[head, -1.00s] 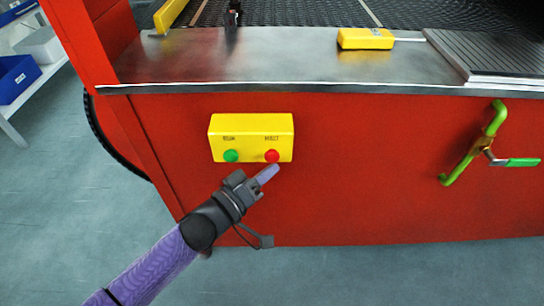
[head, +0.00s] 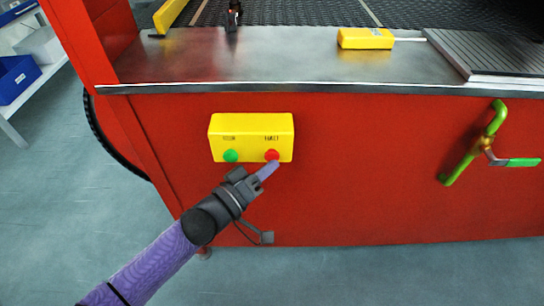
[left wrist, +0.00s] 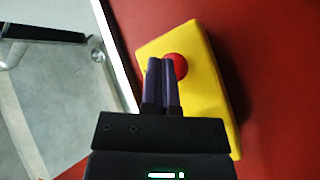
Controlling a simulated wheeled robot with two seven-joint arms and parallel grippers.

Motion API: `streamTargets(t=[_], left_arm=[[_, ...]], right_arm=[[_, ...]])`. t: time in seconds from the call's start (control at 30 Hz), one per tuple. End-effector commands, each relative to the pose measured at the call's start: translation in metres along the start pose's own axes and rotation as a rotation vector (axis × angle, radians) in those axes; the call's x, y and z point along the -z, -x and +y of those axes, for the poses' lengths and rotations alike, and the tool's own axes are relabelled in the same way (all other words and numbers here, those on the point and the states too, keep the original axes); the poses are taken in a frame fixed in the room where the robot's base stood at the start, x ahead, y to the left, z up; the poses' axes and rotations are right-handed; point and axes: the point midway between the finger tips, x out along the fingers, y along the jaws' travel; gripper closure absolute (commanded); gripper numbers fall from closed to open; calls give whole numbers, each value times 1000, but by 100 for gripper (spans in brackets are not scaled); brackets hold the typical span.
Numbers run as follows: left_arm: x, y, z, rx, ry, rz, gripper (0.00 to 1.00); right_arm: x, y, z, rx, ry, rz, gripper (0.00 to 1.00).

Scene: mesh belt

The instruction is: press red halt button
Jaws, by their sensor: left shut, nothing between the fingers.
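The red halt button (head: 272,155) sits at the right on the front of a yellow box (head: 252,128) fixed to the red machine side. A green button (head: 231,156) sits left of it. My left gripper (head: 268,170) is shut and empty, its fingertips just below and at the lower edge of the red button. In the left wrist view the shut fingers (left wrist: 160,62) overlap the left part of the red button (left wrist: 176,66). I cannot tell whether they touch it. My right gripper is not in view.
A green-handled valve (head: 488,145) is on the red panel at the right. A yellow device (head: 366,38) lies on the metal ledge (head: 280,60) above. A blue bin (head: 16,78) stands on a shelf at the far left. The panel around the box is clear.

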Motion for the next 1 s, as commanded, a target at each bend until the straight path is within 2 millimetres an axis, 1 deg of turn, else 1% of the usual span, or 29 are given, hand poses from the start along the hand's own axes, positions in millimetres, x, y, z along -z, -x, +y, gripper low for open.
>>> streamTargets(t=[0.2, 0.43, 1.0], left_arm=[[0, -1, -1, 0, 0, 0, 100], [1, -2, -2, 1, 1, 0, 100], [5, -7, -5, 0, 0, 0, 100]], right_arm=[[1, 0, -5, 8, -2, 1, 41], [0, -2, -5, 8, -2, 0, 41], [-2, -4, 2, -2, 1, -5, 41]])
